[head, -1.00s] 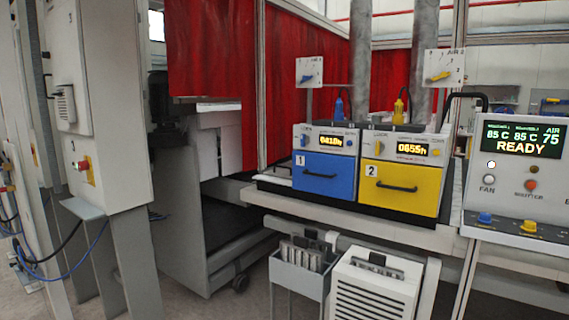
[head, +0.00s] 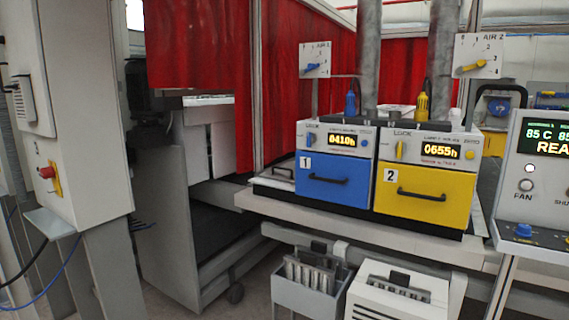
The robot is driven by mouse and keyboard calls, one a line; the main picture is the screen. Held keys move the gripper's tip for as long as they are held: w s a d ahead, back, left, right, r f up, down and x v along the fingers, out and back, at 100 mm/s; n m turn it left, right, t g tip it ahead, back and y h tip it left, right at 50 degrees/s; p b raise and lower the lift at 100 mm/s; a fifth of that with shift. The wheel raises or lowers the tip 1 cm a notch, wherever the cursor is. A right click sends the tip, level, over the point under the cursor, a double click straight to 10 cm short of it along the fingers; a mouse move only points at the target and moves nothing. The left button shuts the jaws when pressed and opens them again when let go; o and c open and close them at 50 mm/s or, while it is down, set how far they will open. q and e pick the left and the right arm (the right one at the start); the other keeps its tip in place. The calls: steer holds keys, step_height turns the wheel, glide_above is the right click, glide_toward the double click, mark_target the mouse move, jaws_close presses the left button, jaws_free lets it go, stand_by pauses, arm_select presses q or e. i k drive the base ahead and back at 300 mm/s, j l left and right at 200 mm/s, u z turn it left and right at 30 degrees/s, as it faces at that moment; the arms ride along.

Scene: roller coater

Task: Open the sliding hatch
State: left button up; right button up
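I cannot make out for certain which part is the sliding hatch. A dark bar handle (head: 283,171) shows on the flat bench top just left of the blue unit; I cannot tell what it belongs to. The blue unit (head: 333,190), marked 1, and the yellow unit (head: 422,208), marked 2, stand side by side on the bench. Each has a black front handle, and both fronts look shut. Neither of my grippers is in view.
The bench (head: 350,232) runs across the middle. Under it stand a grey bin (head: 303,293) and a white louvred box (head: 388,305). A control panel (head: 540,185) is at right, a grey cabinet (head: 85,110) at left. Red curtains (head: 198,45) hang behind. Some floor shows at lower left.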

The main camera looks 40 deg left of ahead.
mark_target(286, 172)
steer(key=i+j+z, duration=0.15)
steer(key=j, duration=0.5)
steer(key=i+j+z, duration=0.15)
steer(key=j, duration=0.55)
steer(key=i+j+z, duration=0.1)
steer(key=i+j, duration=0.15)
steer(key=j, duration=0.5)
steer(key=i+j+z, duration=0.15)
steer(key=j, duration=0.55)
steer(key=j+z, duration=0.15)
steer(key=j, duration=0.6)
steer(key=i, duration=0.05)
